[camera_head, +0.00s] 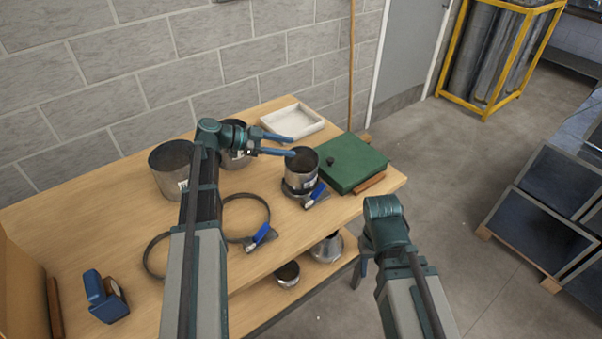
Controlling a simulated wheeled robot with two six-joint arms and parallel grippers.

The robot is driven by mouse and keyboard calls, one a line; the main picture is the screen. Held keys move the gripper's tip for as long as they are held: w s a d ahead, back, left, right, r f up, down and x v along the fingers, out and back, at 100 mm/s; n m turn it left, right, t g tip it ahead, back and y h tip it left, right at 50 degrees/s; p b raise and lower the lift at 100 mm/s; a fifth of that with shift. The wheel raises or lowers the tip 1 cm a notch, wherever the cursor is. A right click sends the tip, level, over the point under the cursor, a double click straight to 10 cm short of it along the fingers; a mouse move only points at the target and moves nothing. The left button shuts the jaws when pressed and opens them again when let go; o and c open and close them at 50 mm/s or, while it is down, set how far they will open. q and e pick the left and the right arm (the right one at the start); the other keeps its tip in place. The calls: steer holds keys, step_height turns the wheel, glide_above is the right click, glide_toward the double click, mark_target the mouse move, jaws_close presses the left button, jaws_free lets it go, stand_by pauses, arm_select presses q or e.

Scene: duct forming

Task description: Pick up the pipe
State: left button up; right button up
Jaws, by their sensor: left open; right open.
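A short metal pipe (301,174) stands upright on the wooden table, with a clamp ring with a blue handle (315,193) around its lower part. Two more metal pipes stand to the left: a wide one (172,178) and one partly hidden behind my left arm (238,161). My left gripper (294,147) is open, its blue fingers pointing right. The nearer fingertip overlaps the upright pipe's far left rim; I cannot tell whether it touches. My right gripper (361,272) hangs low beyond the table's right front edge, pointing down, open and away from the pipes.
A green case (352,163) and a white tray (293,121) lie behind and right of the pipe. Loose clamp rings (233,198) and a blue tape tool (106,297) lie on the table (110,220). Metal fittings (327,248) sit on a lower shelf. A block wall stands behind.

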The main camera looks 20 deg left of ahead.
mark_target(306, 150)
arm_select(q)
steer(key=b+x, duration=0.1)
steer(key=x, duration=0.3)
steer(key=shift+d+f, duration=0.15)
steer(key=shift+d, duration=0.05)
jaws_close()
stand_by(1.2)
